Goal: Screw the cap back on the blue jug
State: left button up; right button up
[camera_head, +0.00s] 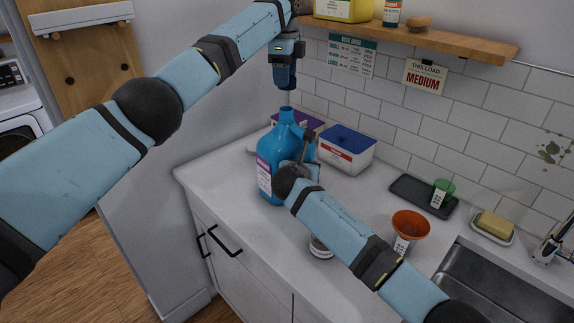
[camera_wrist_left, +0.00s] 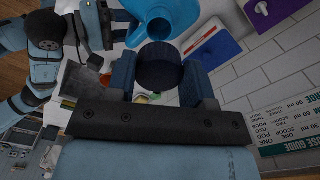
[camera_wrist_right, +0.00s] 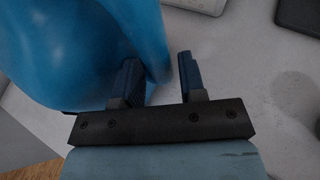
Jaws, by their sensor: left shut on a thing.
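The blue jug (camera_head: 268,158) stands upright on the counter, its open neck (camera_head: 287,115) facing up. It also shows in the left wrist view (camera_wrist_left: 172,12). My left gripper (camera_head: 285,85) is shut on the dark blue cap (camera_wrist_left: 159,66) and holds it above the neck, apart from it. My right gripper (camera_wrist_right: 160,80) is low at the jug's right side, with its fingers apart. In the right wrist view the jug (camera_wrist_right: 85,45) fills the left, and its edge reaches behind and between the fingers. I cannot tell whether they touch it.
A white tub with a blue lid (camera_head: 347,148) and a purple box (camera_head: 308,121) stand behind the jug. An orange cup (camera_head: 409,226), a dark tray (camera_head: 412,190) with a green cup (camera_head: 443,188), soap (camera_head: 495,224) and the sink (camera_head: 480,285) lie right. A shelf (camera_head: 440,38) hangs above.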

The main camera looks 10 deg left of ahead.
grip_shut()
pick_arm(q)
jog(key=shift+a+f, duration=0.1)
jog(key=shift+f, duration=2.4)
jog(key=shift+f, duration=0.1)
jog(key=shift+f, duration=0.8)
jog(key=shift+f, duration=0.6)
